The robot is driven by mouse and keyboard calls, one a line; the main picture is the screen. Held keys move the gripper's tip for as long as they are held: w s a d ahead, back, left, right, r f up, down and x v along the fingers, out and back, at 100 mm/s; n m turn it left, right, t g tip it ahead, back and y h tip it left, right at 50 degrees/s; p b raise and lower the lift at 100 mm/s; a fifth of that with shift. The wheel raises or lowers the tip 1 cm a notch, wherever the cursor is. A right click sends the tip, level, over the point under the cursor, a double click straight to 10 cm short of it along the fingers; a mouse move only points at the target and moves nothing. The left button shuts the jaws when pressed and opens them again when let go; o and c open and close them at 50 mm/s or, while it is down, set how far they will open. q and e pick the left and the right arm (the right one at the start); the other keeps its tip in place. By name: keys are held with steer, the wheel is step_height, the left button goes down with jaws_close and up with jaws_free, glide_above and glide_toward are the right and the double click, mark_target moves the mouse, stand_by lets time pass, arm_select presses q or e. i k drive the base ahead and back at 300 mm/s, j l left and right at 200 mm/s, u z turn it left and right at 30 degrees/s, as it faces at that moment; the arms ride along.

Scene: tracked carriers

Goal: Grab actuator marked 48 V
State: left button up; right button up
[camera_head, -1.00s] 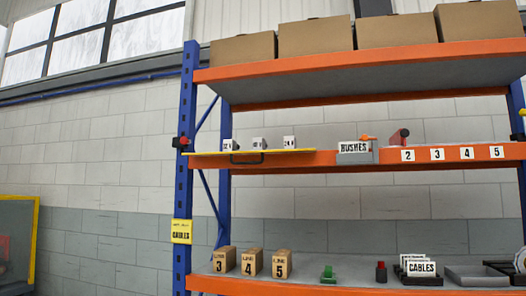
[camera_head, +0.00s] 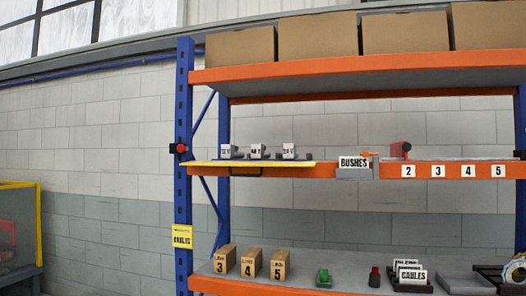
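Three small grey actuators with white labels stand in a row on a yellow-edged pull-out tray (camera_head: 215,163) at the left of the middle shelf. They are the left actuator (camera_head: 225,152), the middle actuator (camera_head: 257,152) and the right actuator (camera_head: 289,152). Their labels are small and blurred. The middle one seems to read 48 V, but I cannot be certain. A dark handle (camera_head: 246,171) hangs under the tray's front edge. Neither of my grippers is in view.
A blue and orange rack (camera_head: 185,120) holds everything. Cardboard boxes (camera_head: 320,36) fill its top shelf. A BUSHES bin (camera_head: 353,166) and a red part (camera_head: 400,149) stand right of the tray. Below are numbered boxes (camera_head: 251,263) and a CABLES bin (camera_head: 411,278). A yellow-framed panel (camera_head: 38,220) stands left.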

mark_target(258, 150)
steer(key=i+j+z, duration=0.1)
steer(key=z, duration=0.25)
steer(key=i+j+z, duration=0.15)
steer(key=z, duration=0.2)
steer(key=j+z, duration=0.2)
steer(key=z, duration=0.15)
steer(key=i, duration=0.05)
